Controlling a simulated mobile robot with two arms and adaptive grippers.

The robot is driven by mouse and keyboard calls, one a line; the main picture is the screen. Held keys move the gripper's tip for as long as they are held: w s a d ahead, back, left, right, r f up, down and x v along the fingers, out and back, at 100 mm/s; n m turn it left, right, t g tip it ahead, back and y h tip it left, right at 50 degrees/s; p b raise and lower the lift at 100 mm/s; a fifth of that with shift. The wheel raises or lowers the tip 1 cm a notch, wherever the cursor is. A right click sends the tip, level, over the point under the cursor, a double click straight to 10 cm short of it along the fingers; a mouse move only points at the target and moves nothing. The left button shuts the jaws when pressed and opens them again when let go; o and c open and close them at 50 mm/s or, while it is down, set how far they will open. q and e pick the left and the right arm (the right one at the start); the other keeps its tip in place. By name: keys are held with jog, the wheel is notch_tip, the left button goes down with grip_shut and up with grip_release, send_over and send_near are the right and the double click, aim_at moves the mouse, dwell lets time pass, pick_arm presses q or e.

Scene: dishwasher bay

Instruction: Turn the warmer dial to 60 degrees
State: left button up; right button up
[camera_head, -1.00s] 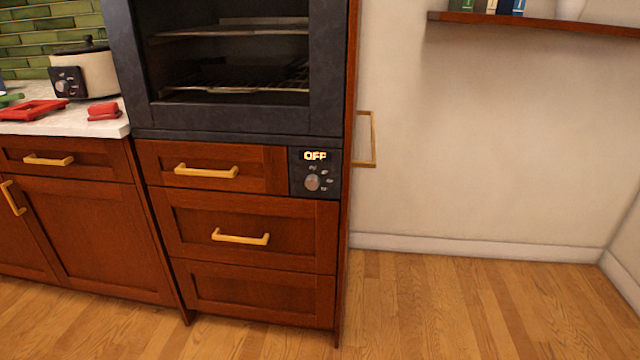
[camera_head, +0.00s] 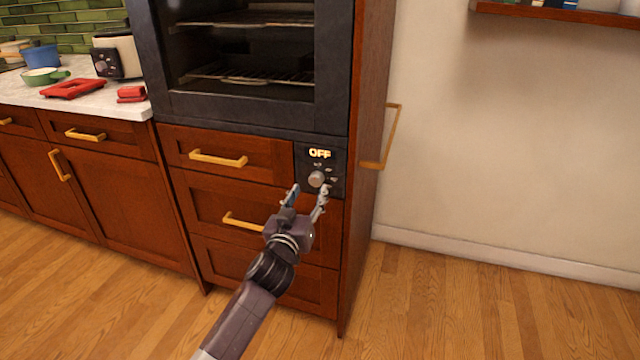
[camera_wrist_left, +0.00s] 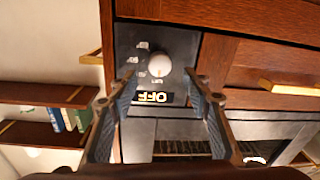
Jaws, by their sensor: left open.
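The warmer dial (camera_head: 317,179) is a round grey knob on a dark control panel (camera_head: 337,156) below the oven. The display (camera_head: 320,153) above it reads OFF. My left gripper (camera_head: 308,189) is open, its fingers pointing up at the panel just below the dial. In the left wrist view, the picture is upside down and the dial (camera_wrist_left: 159,64) lies ahead, between and beyond the two open fingertips (camera_wrist_left: 163,82). The fingers do not appear to touch the dial. Small marks surround the dial, too small to read. My right gripper is not in view.
The dark oven (camera_head: 240,118) with wire racks is above the panel. Wooden drawers with brass handles (camera_head: 218,159) lie left and below. Another brass handle (camera_head: 390,135) juts from the cabinet's right side. A counter (camera_head: 100,101) at left holds red items and a cooker. Floor at right is clear.

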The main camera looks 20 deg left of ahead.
aim_at(315, 181)
pick_arm(q)
jog(key=shift+w+b, duration=0.3)
jog(key=shift+w, duration=2.25)
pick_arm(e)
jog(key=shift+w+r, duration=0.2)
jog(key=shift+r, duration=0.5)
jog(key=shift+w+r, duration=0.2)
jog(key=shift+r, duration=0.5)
pick_arm(q)
jog(key=c, duration=1.2)
jog(key=shift+o, duration=0.2)
